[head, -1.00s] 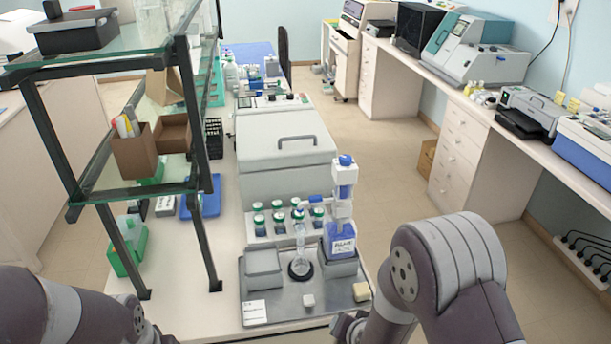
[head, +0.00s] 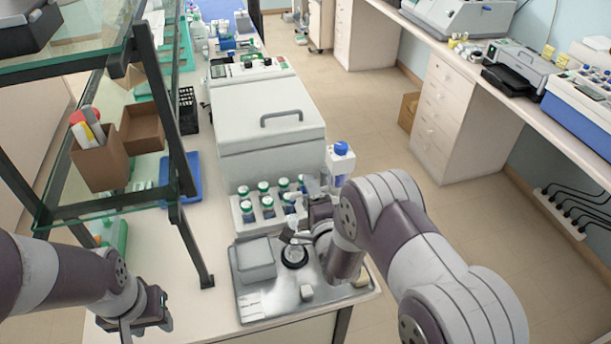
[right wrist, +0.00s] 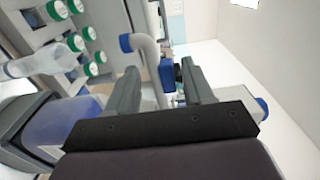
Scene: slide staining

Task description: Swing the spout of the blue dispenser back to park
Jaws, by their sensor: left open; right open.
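The blue dispenser shows its white top and blue cap (head: 340,152) in the head view, behind my right arm, which hides its lower part. The white spout (right wrist: 150,68) bends to a blue tip (right wrist: 126,43). My right gripper (right wrist: 158,85) is open, with the spout tube between its fingers; contact cannot be told. My left gripper (head: 145,326) is open and empty at lower left.
Several green-capped bottles (head: 264,203) stand in a rack behind. A glass shelf frame (head: 165,140) rises at left. A large grey lidded machine (head: 265,125) is farther back.

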